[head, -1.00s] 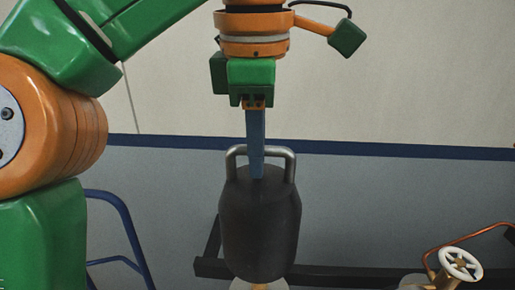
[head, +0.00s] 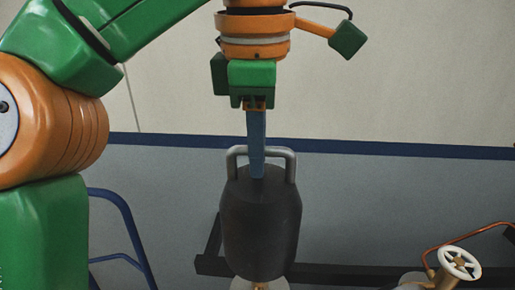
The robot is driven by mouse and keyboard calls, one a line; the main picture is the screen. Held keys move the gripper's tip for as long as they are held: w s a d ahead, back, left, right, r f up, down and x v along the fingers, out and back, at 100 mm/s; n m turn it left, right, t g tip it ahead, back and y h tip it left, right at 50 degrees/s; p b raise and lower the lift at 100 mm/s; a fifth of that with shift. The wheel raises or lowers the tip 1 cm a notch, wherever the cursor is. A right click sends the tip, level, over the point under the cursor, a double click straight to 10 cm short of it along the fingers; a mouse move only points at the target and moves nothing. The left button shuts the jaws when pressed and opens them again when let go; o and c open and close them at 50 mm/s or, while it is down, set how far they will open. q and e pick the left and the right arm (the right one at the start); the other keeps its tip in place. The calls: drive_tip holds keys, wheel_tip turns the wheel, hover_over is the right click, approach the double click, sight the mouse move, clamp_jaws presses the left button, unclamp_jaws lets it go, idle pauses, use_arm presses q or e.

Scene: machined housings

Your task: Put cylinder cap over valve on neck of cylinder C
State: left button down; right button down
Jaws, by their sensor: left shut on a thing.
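The cylinder cap (head: 262,225) is dark grey, upright, with a metal bail handle (head: 236,160) on top. My left gripper (head: 257,170) comes straight down from above, its blue fingers shut at the handle, and the cap hangs from it. Below the cap, the pale top of a cylinder (head: 242,284) with a bit of brass shows at the bottom edge; the cap hides most of the valve there. I cannot tell whether the cap touches it. The labels of the cylinders are not in view. My right gripper is not in view.
A white handwheel valve (head: 460,263) with a copper pipe (head: 450,243) stands at the lower right. A dark rail (head: 340,276) runs behind the cap. A blue tubular frame (head: 125,215) stands at the left. The wall behind is clear.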

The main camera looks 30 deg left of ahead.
sight(257, 184)
use_arm(q)
drive_tip(key=shift+f+b, duration=5.95)
drive_tip(key=shift+f, duration=0.8)
drive_tip(key=c, duration=0.8)
unclamp_jaws()
drive_tip(key=shift+o, duration=0.2)
drive_tip(key=r+p, duration=0.4)
drive_tip(key=r, duration=0.1)
drive_tip(key=s+r+p, duration=0.1)
drive_tip(key=r+p, duration=0.1)
drive_tip(key=shift+s+d+r, duration=0.1)
drive_tip(key=shift+d+r, duration=0.1)
drive_tip(key=shift+d, duration=0.1)
drive_tip(key=shift+s+f, duration=0.15)
drive_tip(key=shift+f, duration=0.1)
